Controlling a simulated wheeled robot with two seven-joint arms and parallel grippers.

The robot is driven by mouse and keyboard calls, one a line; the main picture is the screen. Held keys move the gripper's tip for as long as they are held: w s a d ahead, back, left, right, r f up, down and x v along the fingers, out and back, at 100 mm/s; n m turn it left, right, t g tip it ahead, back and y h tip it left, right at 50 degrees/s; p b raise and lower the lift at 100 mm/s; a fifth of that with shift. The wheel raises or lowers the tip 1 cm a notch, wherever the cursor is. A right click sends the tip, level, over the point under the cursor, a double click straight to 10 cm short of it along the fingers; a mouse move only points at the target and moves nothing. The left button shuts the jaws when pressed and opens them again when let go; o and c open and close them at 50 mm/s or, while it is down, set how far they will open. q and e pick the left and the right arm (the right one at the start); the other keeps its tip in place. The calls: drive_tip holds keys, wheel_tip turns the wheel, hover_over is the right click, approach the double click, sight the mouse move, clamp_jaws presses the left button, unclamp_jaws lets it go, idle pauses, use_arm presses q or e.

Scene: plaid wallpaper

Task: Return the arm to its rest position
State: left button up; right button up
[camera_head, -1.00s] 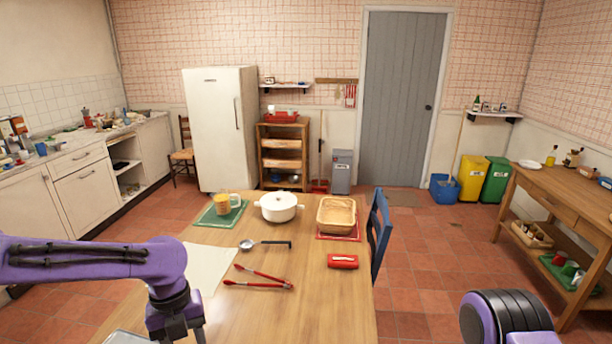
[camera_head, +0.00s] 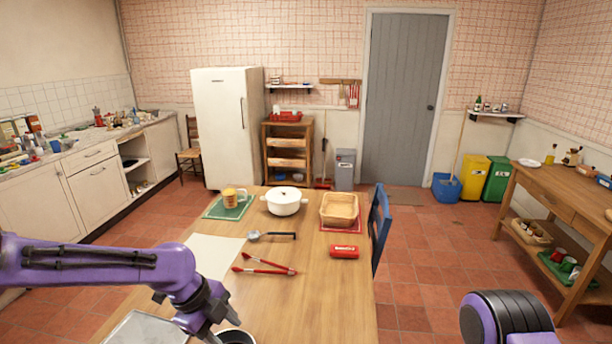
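My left arm (camera_head: 110,264) comes in from the left over the near left part of the wooden table (camera_head: 320,295). Of my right arm only a purple and black link (camera_head: 506,318) shows at the lower right. The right gripper is out of view.
A grey tray (camera_head: 146,329) lies near left. A blue chair (camera_head: 379,225) is at the right edge.

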use_arm(q)
wheel_tip(320, 180, down, 7)
drive_tip(key=w+d+n+t+h+b, duration=0.2)
drive_tip(key=d+n+t, duration=0.15)
drive_tip(key=n, duration=0.95)
drive_tip(key=s+a+f+n+t+y+b, duration=0.1)
drive_tip(key=s+a+f+n+y, duration=0.1)
drive_tip(key=f+n, duration=0.35)
drive_tip(key=s+a+f+n+t+y+b, duration=0.1)
drive_tip(key=s+a+f+n+t, duration=0.15)
drive_tip(key=f+n, duration=0.3)
drive_tip(key=s+a+f+n+g+y+b, duration=0.1)
drive_tip(key=s+a+f+n+y+b, duration=0.1)
drive_tip(key=s+a+f, duration=0.2)
drive_tip(key=s+a+f+n+g+y+b, duration=0.1)
drive_tip(key=s+a+f, duration=0.3)
drive_tip(key=s+f, duration=0.4)
drive_tip(key=s+a+f+n+g+y+b, duration=0.2)
drive_tip(key=s+f, duration=0.4)
drive_tip(key=s, duration=0.7)
drive_tip(key=a+y+b, duration=0.1)
drive_tip(key=a, duration=0.1)
drive_tip(key=shift+s+a+f+n+g, duration=0.2)
drive_tip(key=shift+a+f+n+g, duration=0.1)
drive_tip(key=shift+g, duration=0.1)
